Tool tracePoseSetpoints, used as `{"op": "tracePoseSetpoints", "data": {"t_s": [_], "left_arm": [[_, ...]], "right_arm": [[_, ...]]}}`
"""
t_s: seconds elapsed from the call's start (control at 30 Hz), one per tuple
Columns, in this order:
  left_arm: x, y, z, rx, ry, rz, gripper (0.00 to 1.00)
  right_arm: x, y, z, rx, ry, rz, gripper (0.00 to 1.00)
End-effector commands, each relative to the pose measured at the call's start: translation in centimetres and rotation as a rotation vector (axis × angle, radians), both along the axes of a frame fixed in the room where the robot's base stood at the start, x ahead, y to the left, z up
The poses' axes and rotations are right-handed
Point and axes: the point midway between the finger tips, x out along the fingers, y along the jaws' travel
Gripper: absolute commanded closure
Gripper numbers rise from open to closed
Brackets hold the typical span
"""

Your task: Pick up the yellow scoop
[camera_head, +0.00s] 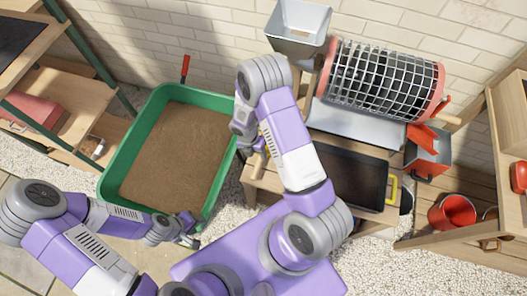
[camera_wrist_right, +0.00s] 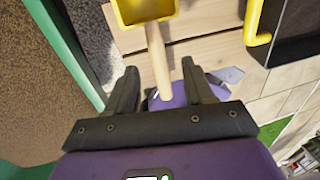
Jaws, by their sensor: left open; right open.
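The yellow scoop (camera_wrist_right: 146,10) shows at the top of the right wrist view, lying on a wooden bench top. Its pale wooden handle (camera_wrist_right: 158,65) points down between the two fingers of my right gripper (camera_wrist_right: 161,72). The fingers are apart, one on each side of the handle, and I see no clear contact. In the head view my right gripper (camera_head: 246,142) is over the bench's left end, and my arm hides most of the scoop. My left gripper (camera_head: 190,238) is open and empty near the front edge of the green tray.
The green tray (camera_head: 112,165) of brown soil stands left of the wooden bench (camera_head: 258,183). A dark tray with a yellow handle (camera_head: 392,190) sits on the bench, below a mesh drum (camera_head: 385,80). A red bucket (camera_head: 452,212) is at right. Shelves stand at far left.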

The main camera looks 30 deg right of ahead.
Motion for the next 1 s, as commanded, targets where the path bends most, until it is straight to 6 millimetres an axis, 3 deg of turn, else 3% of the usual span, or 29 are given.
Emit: {"op": "tracePoseSetpoints", "data": {"t_s": [0.53,0.8,1.0], "left_arm": [[0.0,0.0,-3.0,0.000,0.000,0.000,0.57],[0.0,0.0,-2.9,0.000,0.000,0.000,0.57],[0.0,0.0,-2.9,0.000,0.000,0.000,0.57]], "right_arm": [[-0.7,-0.7,-6.8,0.000,0.003,0.002,0.47],[-0.7,-0.8,-7.0,0.001,0.000,0.000,0.47],[-0.7,-0.8,-7.0,0.001,0.000,0.000,0.78]]}}
